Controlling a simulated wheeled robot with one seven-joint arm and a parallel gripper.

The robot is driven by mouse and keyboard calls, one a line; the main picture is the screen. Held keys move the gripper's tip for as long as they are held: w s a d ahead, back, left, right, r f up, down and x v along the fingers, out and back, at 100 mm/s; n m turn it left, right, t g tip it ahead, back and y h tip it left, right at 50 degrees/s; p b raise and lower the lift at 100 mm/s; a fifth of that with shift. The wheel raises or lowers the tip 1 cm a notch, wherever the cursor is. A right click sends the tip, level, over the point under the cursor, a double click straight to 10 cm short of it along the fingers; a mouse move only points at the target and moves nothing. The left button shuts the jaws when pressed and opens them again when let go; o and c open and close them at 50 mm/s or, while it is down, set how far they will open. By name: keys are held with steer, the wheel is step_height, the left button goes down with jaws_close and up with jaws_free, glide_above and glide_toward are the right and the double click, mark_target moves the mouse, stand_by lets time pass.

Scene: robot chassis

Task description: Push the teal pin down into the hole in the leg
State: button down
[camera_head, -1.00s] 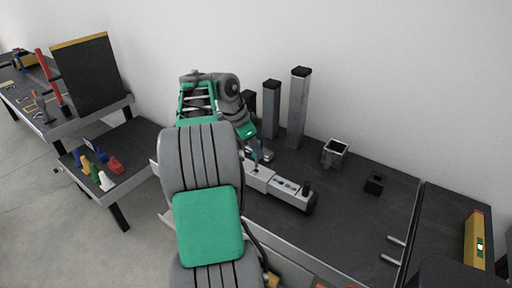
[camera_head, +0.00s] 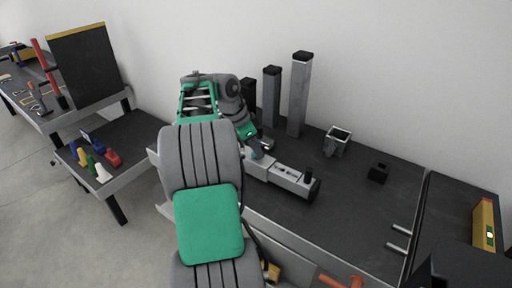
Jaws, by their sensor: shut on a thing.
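The leg (camera_head: 289,175) is a light grey square beam lying on the dark bench, with a black end at its right and a small dark upright piece near that end. My gripper (camera_head: 258,154) is at the left part of the leg, low over its top face. It is shut on the teal pin, of which only a small teal patch shows between and beside the fingers. My arm hides the left end of the leg. The pin's tip and the hole are too small and covered to see, so I cannot tell how deep the pin sits.
Three upright posts with dark tops, the tallest a grey one (camera_head: 300,95), stand behind the leg. A grey square bracket (camera_head: 337,142) and a small black block (camera_head: 378,173) lie to the right. Bare bench lies between them and the leg. A yellow level (camera_head: 484,225) is at far right.

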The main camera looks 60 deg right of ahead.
steer(key=shift+f, duration=0.15)
steer(key=c, duration=1)
jaws_free()
steer(key=shift+c, duration=0.2)
steer(key=p+v, duration=0.3)
steer(key=v, duration=0.4)
steer(key=w+a+r+n+t+p, duration=0.25)
steer(key=w+a+n, duration=0.35)
steer(key=a, duration=0.3)
steer(key=w+a+r+n+t+p, duration=0.1)
steer(key=w+a+r+n+p, duration=0.15)
steer(key=w+a+n, duration=0.5)
steer(key=s+a+f+n+t+y, duration=0.1)
steer(key=a+n, duration=0.3)
steer(key=a, duration=0.6)
steer(key=s+a+f+n+t+y+p, duration=0.1)
steer(key=s+a+n, duration=0.2)
steer(key=a, duration=0.7)
steer(key=s+a+f+n+t+y+p, duration=0.1)
steer(key=a+f+n, duration=0.1)
steer(key=a+n, duration=0.4)
steer(key=a, duration=0.4)
steer(key=shift+s+a, duration=0.25)
steer(key=shift+s, duration=0.15)
